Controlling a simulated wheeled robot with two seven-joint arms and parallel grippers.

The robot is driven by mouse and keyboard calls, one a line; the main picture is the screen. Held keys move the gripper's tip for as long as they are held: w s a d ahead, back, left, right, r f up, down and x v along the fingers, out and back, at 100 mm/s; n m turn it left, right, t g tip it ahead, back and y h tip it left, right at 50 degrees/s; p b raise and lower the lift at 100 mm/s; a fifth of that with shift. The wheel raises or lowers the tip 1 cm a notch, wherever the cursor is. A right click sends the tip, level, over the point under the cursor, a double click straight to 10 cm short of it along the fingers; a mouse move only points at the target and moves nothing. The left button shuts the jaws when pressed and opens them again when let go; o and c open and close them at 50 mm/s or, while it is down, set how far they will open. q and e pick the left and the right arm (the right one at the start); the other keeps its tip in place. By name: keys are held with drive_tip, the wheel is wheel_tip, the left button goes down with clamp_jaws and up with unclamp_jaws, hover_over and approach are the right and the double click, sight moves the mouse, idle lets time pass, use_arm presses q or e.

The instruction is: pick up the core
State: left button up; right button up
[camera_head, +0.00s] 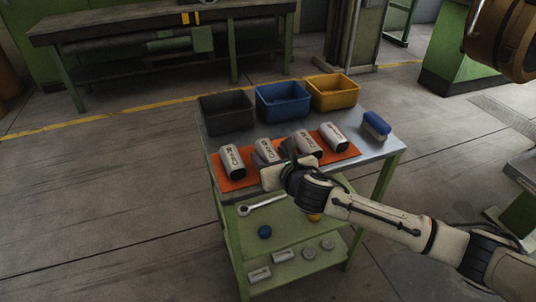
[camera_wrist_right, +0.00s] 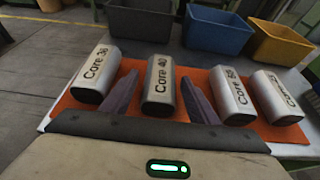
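Several grey cores with black lettering lie in a row on an orange mat (camera_head: 238,183). The left one (camera_head: 232,160) reads "Core 36" in the right wrist view (camera_wrist_right: 96,74). The second, "Core 40" (camera_wrist_right: 159,85), is partly hidden behind my gripper in the head view (camera_head: 264,150). The other two cores lie to the right (camera_wrist_right: 232,95) (camera_wrist_right: 275,97). My right gripper (camera_wrist_right: 161,76) is open, with one finger on each side of Core 40; I cannot tell whether they touch it. It also shows in the head view (camera_head: 277,163). My left gripper is out of view.
Black (camera_head: 226,114), blue (camera_head: 283,102) and yellow (camera_head: 333,92) bins stand along the table's back. A blue-topped block (camera_head: 376,125) sits at the right end. The lower shelves hold a wrench (camera_head: 262,205) and small parts. Neighbouring cores leave narrow gaps beside the fingers.

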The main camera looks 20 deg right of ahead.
drive_tip(key=c, duration=1.1)
drive_tip(key=shift+r, duration=0.1)
drive_tip(key=shift+c, duration=0.5)
